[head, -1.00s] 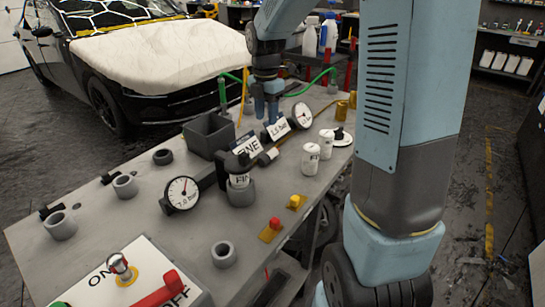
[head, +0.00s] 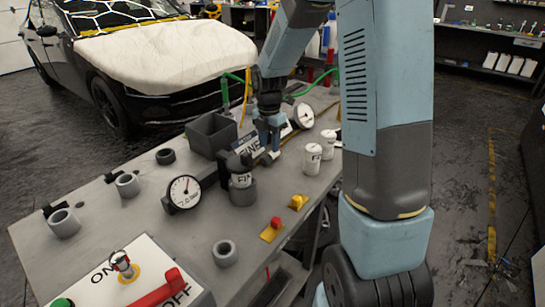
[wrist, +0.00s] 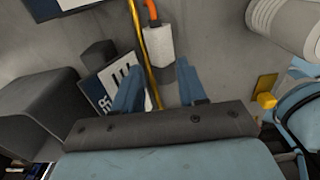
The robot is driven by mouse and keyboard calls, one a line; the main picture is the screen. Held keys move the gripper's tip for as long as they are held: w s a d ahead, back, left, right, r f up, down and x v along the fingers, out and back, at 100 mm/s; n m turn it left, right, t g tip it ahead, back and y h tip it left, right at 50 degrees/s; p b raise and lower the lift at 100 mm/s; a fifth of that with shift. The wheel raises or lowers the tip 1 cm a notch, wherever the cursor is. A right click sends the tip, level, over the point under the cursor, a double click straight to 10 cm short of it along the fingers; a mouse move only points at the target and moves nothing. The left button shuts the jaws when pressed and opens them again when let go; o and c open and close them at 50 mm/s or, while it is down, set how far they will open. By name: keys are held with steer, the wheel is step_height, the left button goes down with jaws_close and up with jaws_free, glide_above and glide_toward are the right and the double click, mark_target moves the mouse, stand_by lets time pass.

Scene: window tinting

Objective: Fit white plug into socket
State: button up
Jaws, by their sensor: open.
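A white plug (wrist: 159,47) with an orange cable shows in the wrist view, at the upper middle. It lies just beyond my gripper (wrist: 158,80), whose two blue fingers are apart with nothing held between them. In the head view a small white piece, likely the same plug (head: 274,156), shows at the fingertips of my gripper (head: 269,138), low over the bench. A dark grey piece shows under the plug's near end in the wrist view; I cannot tell whether it is the socket.
A grey open box (head: 211,133) stands left of my gripper, and labelled cards lie beside it. Two white cans (head: 313,158) stand to the right. A dial gauge (head: 183,193), cup-like grey holders and a red-handled panel (head: 140,280) occupy the grey bench (head: 110,220).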

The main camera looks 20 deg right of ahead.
mark_target(271, 156)
steer(key=f, duration=0.4)
steer(key=shift+w+d+f, duration=0.15)
steer(key=shift+d, duration=0.1)
steer(key=shift+c, duration=0.5)
jaws_close()
